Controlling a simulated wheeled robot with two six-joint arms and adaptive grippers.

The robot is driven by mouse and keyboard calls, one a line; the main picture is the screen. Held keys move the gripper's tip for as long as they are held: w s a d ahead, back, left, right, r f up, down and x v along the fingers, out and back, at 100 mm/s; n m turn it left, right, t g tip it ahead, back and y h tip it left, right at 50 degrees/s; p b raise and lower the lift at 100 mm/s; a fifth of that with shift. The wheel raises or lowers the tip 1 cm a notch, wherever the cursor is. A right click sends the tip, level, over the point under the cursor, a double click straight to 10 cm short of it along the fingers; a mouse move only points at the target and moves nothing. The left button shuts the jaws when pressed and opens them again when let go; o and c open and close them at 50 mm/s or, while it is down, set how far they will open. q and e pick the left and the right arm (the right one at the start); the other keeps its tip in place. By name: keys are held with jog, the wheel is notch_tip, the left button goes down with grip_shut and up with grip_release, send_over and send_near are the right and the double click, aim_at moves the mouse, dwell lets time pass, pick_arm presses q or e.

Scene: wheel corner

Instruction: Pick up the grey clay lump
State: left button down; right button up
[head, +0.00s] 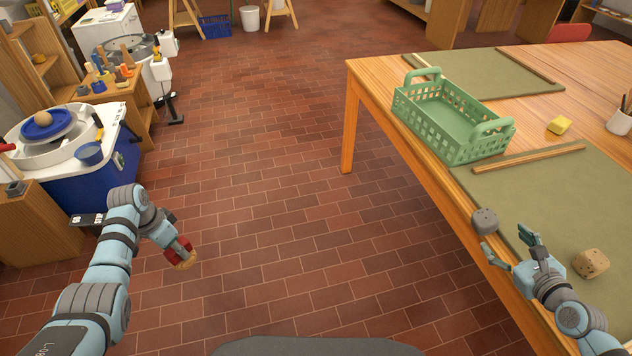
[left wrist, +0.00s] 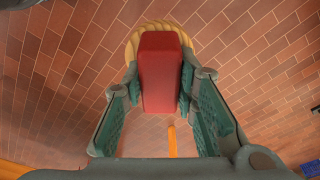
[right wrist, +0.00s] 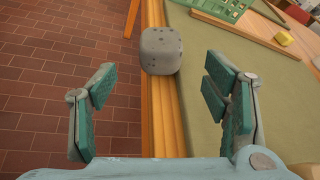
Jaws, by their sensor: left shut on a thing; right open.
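The grey clay lump (head: 485,221) is a rounded, speckled block on the near edge of the wooden table, by the green mat. In the right wrist view the lump (right wrist: 161,51) lies ahead between the open fingers, partly over the wooden edge strip. My right gripper (head: 508,246) is open and empty, just short of the lump and apart from it. My left gripper (head: 177,246) is shut on a red block-like thing (left wrist: 161,70) with a tan, ridged round end (left wrist: 133,42), held over the brick floor.
A tan speckled lump (head: 591,263) lies on the green mat (head: 560,190) right of my right gripper. A green basket (head: 440,118) stands further back on the table, with a yellow block (head: 559,125) beyond. A pottery wheel (head: 50,140) stands at the left. The floor between is clear.

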aim_at(485, 221)
pick_arm(q)
notch_tip(485, 221, down, 7)
jog(key=b, duration=0.5)
jog(key=shift+r+b, duration=0.15)
jog(key=shift+b, duration=0.15)
pick_arm(e)
jog(key=x, duration=0.9)
jog(key=shift+w+f, duration=0.2)
jog(key=shift+w, duration=0.3)
pick_arm(q)
jog(key=shift+r, duration=0.1)
pick_arm(e)
jog(key=shift+s+r, duration=0.1)
jog(key=shift+r, duration=0.05)
jog(key=c, duration=1.4)
